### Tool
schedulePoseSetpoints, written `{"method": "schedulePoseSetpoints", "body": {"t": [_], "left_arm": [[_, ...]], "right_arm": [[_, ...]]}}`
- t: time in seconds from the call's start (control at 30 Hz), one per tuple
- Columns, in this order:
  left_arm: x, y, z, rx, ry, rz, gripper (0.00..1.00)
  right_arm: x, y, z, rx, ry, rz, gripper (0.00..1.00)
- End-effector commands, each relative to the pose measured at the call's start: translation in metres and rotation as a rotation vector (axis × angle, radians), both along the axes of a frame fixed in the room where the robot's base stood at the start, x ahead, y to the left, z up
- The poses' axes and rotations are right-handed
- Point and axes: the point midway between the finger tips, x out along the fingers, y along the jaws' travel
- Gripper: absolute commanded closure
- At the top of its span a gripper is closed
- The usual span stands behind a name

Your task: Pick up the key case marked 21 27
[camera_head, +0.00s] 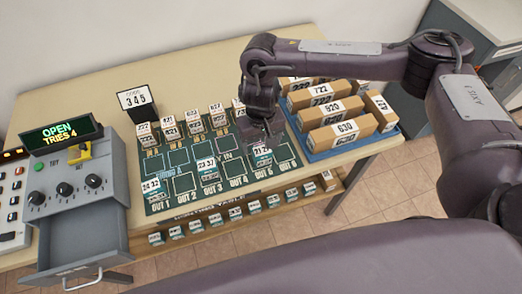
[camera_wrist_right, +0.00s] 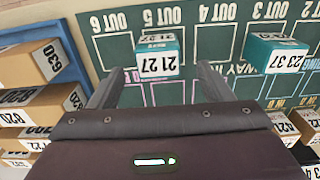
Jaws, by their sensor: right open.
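The key case marked 21 27 (camera_wrist_right: 158,52) is a small teal block with a white label. It sits on the dark green mat (camera_wrist_right: 110,48) in the OUT 5 column. In the head view the key case (camera_head: 263,159) is partly hidden behind my right gripper (camera_head: 268,136). My right gripper is open and empty; in the right wrist view its two fingers (camera_wrist_right: 157,84) point toward the case, one to each side of it. The case shows just beyond the fingertips, and I cannot tell the exact gap. My left gripper is not in view.
A similar case marked 23 37 (camera_wrist_right: 276,53) stands in the OUT 3 column. Cardboard boxes (camera_head: 338,132) fill a blue tray right of the mat. A grey control box (camera_head: 75,190) with an open drawer (camera_head: 85,243) and a lit OPEN display (camera_head: 62,133) stands left.

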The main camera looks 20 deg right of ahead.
Motion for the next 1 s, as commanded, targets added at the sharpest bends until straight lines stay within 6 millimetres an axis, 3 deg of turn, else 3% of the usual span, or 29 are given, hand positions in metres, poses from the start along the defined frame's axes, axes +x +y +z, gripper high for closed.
{"method": "schedulePoseSetpoints", "body": {"t": [0.17, 0.4, 0.67, 1.0], "left_arm": [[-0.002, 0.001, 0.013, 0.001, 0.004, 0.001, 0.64], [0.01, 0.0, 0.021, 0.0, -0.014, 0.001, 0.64], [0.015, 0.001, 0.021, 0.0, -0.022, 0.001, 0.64], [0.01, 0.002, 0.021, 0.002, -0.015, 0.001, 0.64]], "right_arm": [[-0.002, -0.002, -0.02, -0.003, 0.0, 0.001, 0.27], [-0.003, -0.002, -0.052, 0.0, -0.002, 0.003, 0.27], [-0.003, -0.002, -0.056, 0.001, -0.003, 0.003, 0.27], [-0.003, -0.002, -0.056, 0.001, -0.003, 0.003, 0.7]]}}
